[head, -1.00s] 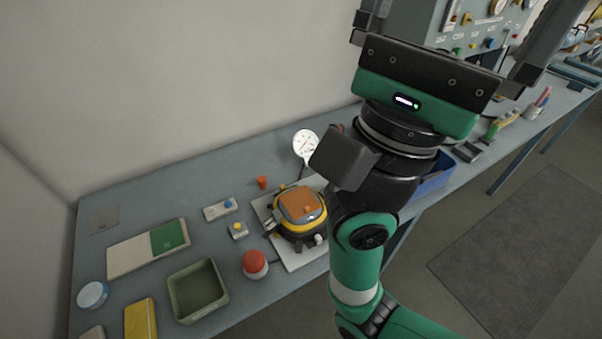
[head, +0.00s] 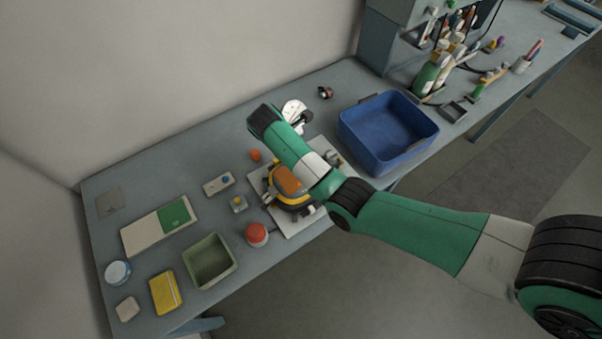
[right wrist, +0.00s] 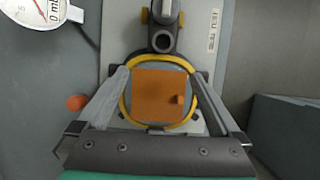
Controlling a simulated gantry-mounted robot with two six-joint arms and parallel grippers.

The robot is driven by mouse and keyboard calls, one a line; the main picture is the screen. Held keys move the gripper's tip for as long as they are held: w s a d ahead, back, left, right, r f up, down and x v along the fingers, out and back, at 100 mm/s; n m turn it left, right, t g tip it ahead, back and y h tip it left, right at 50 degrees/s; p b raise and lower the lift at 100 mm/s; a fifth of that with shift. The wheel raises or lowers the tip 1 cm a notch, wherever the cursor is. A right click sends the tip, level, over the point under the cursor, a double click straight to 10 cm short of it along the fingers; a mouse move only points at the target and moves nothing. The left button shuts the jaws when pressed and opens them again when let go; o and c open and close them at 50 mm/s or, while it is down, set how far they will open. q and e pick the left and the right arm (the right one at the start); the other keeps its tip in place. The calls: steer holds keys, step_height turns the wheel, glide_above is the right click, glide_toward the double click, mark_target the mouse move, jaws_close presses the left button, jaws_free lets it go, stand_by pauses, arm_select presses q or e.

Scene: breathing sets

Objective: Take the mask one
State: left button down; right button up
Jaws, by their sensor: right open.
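A black breathing set (head: 291,186) with a yellow rim and an orange panel lies on a white board (head: 300,226). I take it for the mask one, but cannot be sure. My right arm passes above it in the head view and hides part of it; the gripper there is hidden. In the right wrist view, my right gripper (right wrist: 160,76) is open, its two fingers on either side of the yellow-rimmed, orange-panelled set (right wrist: 158,92). Contact cannot be told. A dark fitting with a round opening (right wrist: 162,42) sits beyond the rim. My left gripper is not in view.
A white dial gauge (head: 294,109) stands behind the board, and a blue bin (head: 343,137) to its right. Bottles (head: 427,78) stand farther right.

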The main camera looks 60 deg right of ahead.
steer(key=b+x, duration=0.1)
steer(key=x, duration=0.4)
steer(key=shift+s, duration=0.1)
steer(key=shift+d+f, duration=0.2)
steer(key=shift+f, duration=0.05)
steer(key=x, duration=0.1)
steer(key=b+x, duration=0.1)
steer(key=x, duration=0.3)
steer(key=shift+s+d, duration=0.1)
steer(key=shift+s, duration=0.2)
steer(key=shift+w+r, duration=0.1)
jaws_close()
